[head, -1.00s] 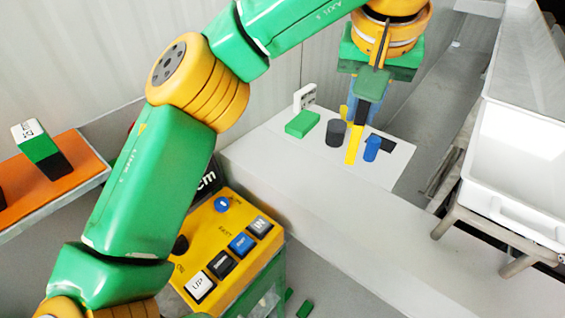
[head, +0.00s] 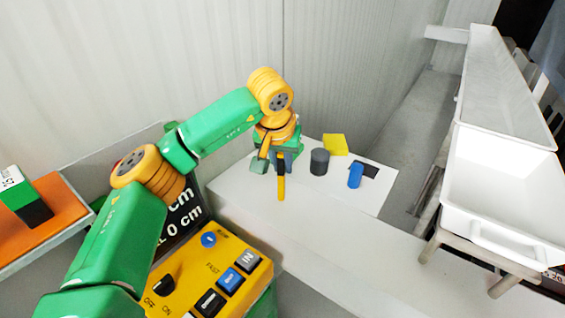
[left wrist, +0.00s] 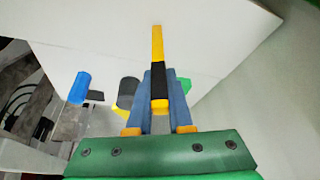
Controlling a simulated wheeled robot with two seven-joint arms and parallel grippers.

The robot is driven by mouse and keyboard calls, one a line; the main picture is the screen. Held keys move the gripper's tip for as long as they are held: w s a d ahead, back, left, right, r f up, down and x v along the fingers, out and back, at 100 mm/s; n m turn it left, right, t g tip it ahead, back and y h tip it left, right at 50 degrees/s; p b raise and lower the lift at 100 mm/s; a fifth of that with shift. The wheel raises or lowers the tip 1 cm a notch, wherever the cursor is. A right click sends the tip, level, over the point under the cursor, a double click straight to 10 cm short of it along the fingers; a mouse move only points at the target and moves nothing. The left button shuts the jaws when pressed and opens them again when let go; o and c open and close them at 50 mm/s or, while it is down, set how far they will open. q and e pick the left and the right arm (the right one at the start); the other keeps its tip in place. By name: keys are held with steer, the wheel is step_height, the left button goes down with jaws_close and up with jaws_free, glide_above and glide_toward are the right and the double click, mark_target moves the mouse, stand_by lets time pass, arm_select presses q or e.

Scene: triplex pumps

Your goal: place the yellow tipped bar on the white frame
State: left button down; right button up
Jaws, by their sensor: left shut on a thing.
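The yellow tipped bar (head: 281,188) is dark in its middle, with yellow at its outer end. It also shows in the left wrist view (left wrist: 157,45). My left gripper (head: 273,162) is shut on it. In the head view it holds the bar at the left part of the pale surface, left of the grey cylinder. In the left wrist view the bar points away from the jaws (left wrist: 160,103), and its gap above the surface cannot be judged. I cannot make out the white frame in the current views; my left arm covers part of the surface. My right gripper is not in view.
On a white sheet stand a dark grey cylinder (head: 319,162), a blue cylinder (head: 355,176), a yellow block (head: 335,145) and a flat black piece (head: 370,169). A green piece (left wrist: 185,84) is partly hidden. A yellow control box (head: 225,268) and white bin (head: 500,190) flank the surface.

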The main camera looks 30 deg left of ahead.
arm_select(q)
steer(key=c, duration=0.8)
jaws_free()
steer(key=shift+f, duration=0.1)
steer(key=shift+d, duration=0.1)
steer(key=shift+r, duration=0.25)
steer(key=v, duration=1.2)
steer(key=shift+s+f, duration=0.1)
